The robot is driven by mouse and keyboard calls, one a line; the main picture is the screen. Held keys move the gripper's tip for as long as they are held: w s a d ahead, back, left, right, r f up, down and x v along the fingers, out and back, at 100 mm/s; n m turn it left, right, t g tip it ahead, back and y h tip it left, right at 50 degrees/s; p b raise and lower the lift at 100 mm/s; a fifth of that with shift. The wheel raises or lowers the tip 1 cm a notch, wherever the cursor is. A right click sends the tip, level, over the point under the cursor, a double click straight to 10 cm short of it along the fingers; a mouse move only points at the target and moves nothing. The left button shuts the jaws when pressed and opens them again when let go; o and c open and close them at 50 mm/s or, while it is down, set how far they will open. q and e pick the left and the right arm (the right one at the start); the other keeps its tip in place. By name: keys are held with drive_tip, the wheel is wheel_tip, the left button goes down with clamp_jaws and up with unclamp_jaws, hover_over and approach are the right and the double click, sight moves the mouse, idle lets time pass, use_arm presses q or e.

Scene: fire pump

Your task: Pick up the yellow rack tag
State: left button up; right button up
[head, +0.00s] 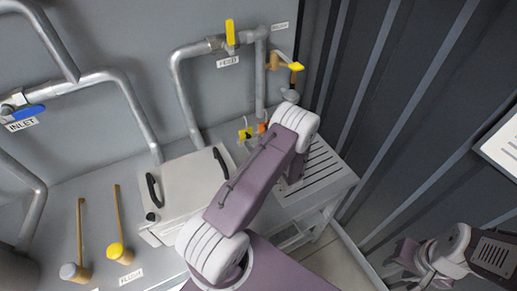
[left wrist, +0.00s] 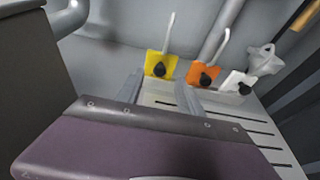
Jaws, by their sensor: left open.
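The yellow rack tag (left wrist: 160,64) stands on the slatted rack in the left wrist view, with a black knob at its front and a pale hook above. It also shows in the head view (head: 245,133), left of my left forearm. My left gripper (left wrist: 160,93) is open, its two fingers reaching toward the tags. The yellow tag appears just beyond the fingertips, with nothing held between them. In the head view my left forearm hides this gripper. My right gripper (head: 407,252) is at the lower right, far from the tag, and its fingers are unclear.
An orange tag (left wrist: 203,74) and a white tag (left wrist: 238,82) stand right of the yellow one. The slatted rack (head: 322,166) lies under them. A lidded box (head: 187,187) with black handles sits to the left, and two mallet-like tools stand further left. Pipes run behind.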

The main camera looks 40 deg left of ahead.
sight(249, 137)
use_arm(q)
drive_tip(key=x, duration=0.2)
drive_tip(key=b+x, duration=0.1)
drive_tip(key=x, duration=0.1)
drive_tip(key=shift+f, duration=0.25)
drive_tip(key=shift+w+a+b, duration=0.2)
drive_tip(key=shift+a+b, duration=0.15)
drive_tip(key=shift+w+a, duration=0.1)
drive_tip(key=shift+a, duration=0.05)
clamp_jaws()
drive_tip(key=shift+r+p, duration=1.6)
drive_tip(key=shift+r, duration=0.75)
